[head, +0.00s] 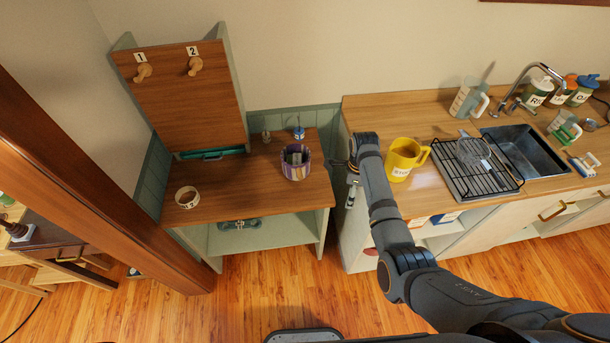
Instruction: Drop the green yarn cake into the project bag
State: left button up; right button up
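A striped purple and white bag (296,171) stands open on the low wooden table, with a grey item showing inside its mouth. It looks like the project bag. I cannot make out a green yarn cake anywhere. My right arm comes in from the lower right, and its gripper (341,164) is just right of the bag, by the counter's left end. The gripper is small and partly hidden by the wrist, so I cannot tell whether it is open or holds anything. My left gripper is not in view.
The low table (240,185) holds a round pale container (187,197) at left and small bottles at the back. A pegboard panel (185,95) stands behind. On the counter are a yellow pitcher (402,160), a black dish rack (478,172) and a sink (525,150).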

jog(key=s+d+f+n+b, duration=0.1)
jog(key=s+f+n+b, duration=0.4)
jog(key=f, duration=0.6)
jog(key=s+d+f+n+b, duration=0.2)
jog(key=s+f, duration=0.4)
jog(key=f, duration=0.6)
jog(key=s+d+f+n+b, duration=0.1)
jog(key=s+f+n+b, duration=0.4)
jog(key=f, duration=0.6)
jog(key=s+d+f+n, duration=0.2)
jog(key=s+f+n, duration=0.1)
jog(key=s, duration=0.6)
jog(key=s+d+f+n, duration=0.2)
jog(key=s+f, duration=0.4)
jog(key=s, duration=0.4)
jog(key=s+d+f+n+t+b, duration=0.1)
jog(key=s+f+n, duration=0.3)
jog(key=s, duration=0.6)
jog(key=shift+s+d+f+n+h, duration=0.25)
jog(key=shift+d+n+h, duration=0.15)
jog(key=shift+d, duration=0.25)
